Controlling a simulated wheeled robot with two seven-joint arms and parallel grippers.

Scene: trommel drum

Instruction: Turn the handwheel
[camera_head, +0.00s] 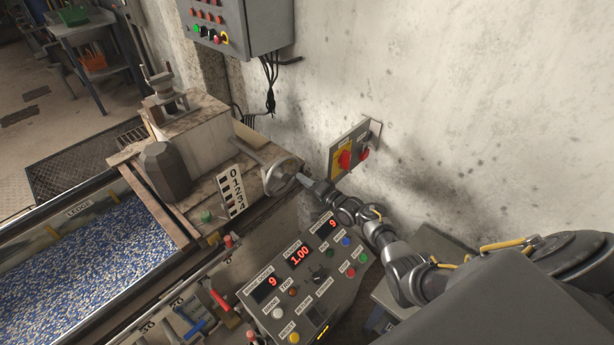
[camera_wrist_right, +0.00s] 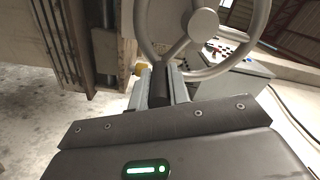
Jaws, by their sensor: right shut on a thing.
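The handwheel (camera_head: 281,177) is a grey spoked wheel on the side of the machine housing, beside the wall. It fills the upper part of the right wrist view (camera_wrist_right: 203,24), with its hub and spokes clear. My right gripper (camera_head: 304,181) reaches it from the right. In the right wrist view my right gripper (camera_wrist_right: 160,85) is shut on a dark grip at the near edge of the handwheel's rim. The exact contact is partly hidden between the fingers. My left gripper does not show in either view.
A scale plate (camera_head: 232,191) with digits stands left of the wheel. A control console (camera_head: 305,285) with red displays lies just below my right arm. A wall switch box (camera_head: 349,152) is close above the arm. A trough of blue-white granules (camera_head: 85,265) lies at left.

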